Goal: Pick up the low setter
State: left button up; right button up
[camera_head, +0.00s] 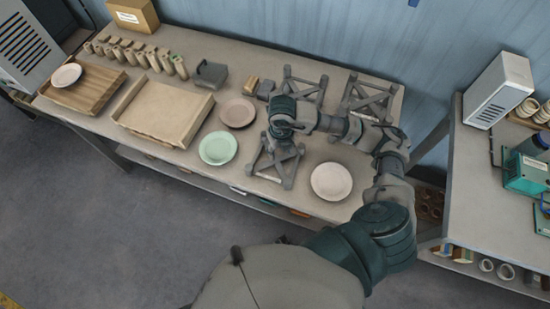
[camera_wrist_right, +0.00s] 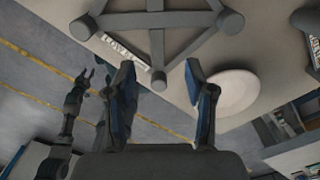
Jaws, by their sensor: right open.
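The low setter (camera_head: 275,167) is a grey frame with crossed bars and corner feet, on the table below my right arm's end. In the right wrist view the setter (camera_wrist_right: 157,45) fills the top, with a white label reading "LOW" on its edge. My left gripper (camera_wrist_right: 86,77) shows small in the right wrist view, open and empty, away from the setter.
Two similar grey setters (camera_head: 305,88) and (camera_head: 368,98) stand behind. A cream plate (camera_head: 331,181) is to the right, a green plate (camera_head: 218,148) and a pinkish plate (camera_head: 237,112) to the left. Wooden trays (camera_head: 165,108) lie farther left. A second table (camera_head: 480,200) stands at right.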

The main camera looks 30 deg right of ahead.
send_over(279, 166)
jog(key=f, duration=0.5)
jog(key=shift+w+d+f, duration=0.25)
jog(key=shift+w+f, duration=0.05)
jog(key=shift+s+f, duration=0.1)
jog(key=shift+f, duration=0.15)
jog(key=f, duration=0.3)
jog(key=shift+s+a+f, duration=0.2)
jog(key=shift+a+f, duration=0.1)
jog(key=shift+f, duration=0.55)
grip_shut()
